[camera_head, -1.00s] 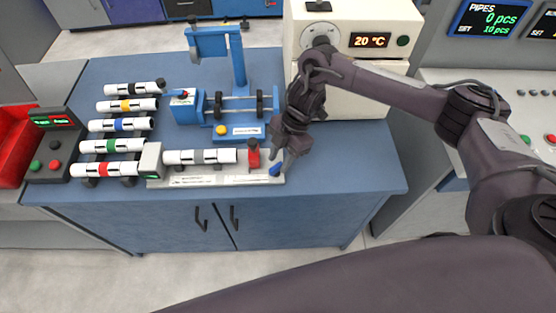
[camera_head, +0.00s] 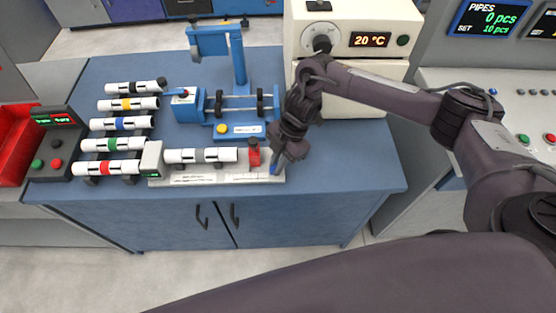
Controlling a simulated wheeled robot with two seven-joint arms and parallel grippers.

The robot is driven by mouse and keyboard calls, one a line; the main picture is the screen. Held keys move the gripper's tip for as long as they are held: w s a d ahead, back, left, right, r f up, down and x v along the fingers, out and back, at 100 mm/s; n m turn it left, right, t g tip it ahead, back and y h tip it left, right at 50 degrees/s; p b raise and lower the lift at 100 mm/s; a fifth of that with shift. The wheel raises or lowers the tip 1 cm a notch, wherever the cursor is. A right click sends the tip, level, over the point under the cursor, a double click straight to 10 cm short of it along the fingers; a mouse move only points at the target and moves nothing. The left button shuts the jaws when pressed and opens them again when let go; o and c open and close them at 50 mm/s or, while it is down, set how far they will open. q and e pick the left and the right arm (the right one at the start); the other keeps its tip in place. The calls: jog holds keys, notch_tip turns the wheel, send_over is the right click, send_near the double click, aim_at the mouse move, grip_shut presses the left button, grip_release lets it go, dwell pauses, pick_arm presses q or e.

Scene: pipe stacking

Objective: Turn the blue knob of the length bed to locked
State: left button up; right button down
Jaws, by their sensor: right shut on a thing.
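The length bed (camera_head: 215,179) lies along the front edge of the blue bench, with a grey-banded pipe (camera_head: 201,155) lying on it. A red stop (camera_head: 254,154) with a dark top stands at the pipe's right end. The blue knob (camera_head: 275,169) is at the bed's right end, partly hidden by my gripper. My right gripper (camera_head: 279,164) points down at the knob and is shut on it. The knob's marking is too small to read. My left gripper is not in view.
Several colour-banded pipes (camera_head: 123,124) lie in a rack at the left. A blue machine (camera_head: 234,100) stands behind the bed. A cream oven (camera_head: 349,40) reading 20 °C stands behind my right arm. A control box (camera_head: 53,150) and red bin (camera_head: 14,146) are at far left.

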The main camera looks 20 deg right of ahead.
jog(key=shift+s+r+m+t+p, duration=0.15)
jog(key=shift+m+t+p, duration=0.15)
jog(key=shift+m+p, duration=0.6)
jog(key=shift+r+m+t+p, duration=0.1)
jog(key=shift+m+t+p, duration=0.2)
jog(key=shift+m+p, duration=0.55)
jog(key=m+t+p, duration=0.1)
jog(key=m+p, duration=0.2)
jog(key=shift+f+m+t+p, duration=0.15)
jog(key=shift+m+t+p, duration=0.2)
jog(key=shift+p, duration=0.15)
jog(key=c, duration=1.5)
grip_release()
jog(key=shift+o, duration=0.2)
jog(key=b+v, duration=0.1)
jog(key=v, duration=0.6)
jog(key=shift+d+r, duration=0.2)
jog(key=shift+r, duration=0.1)
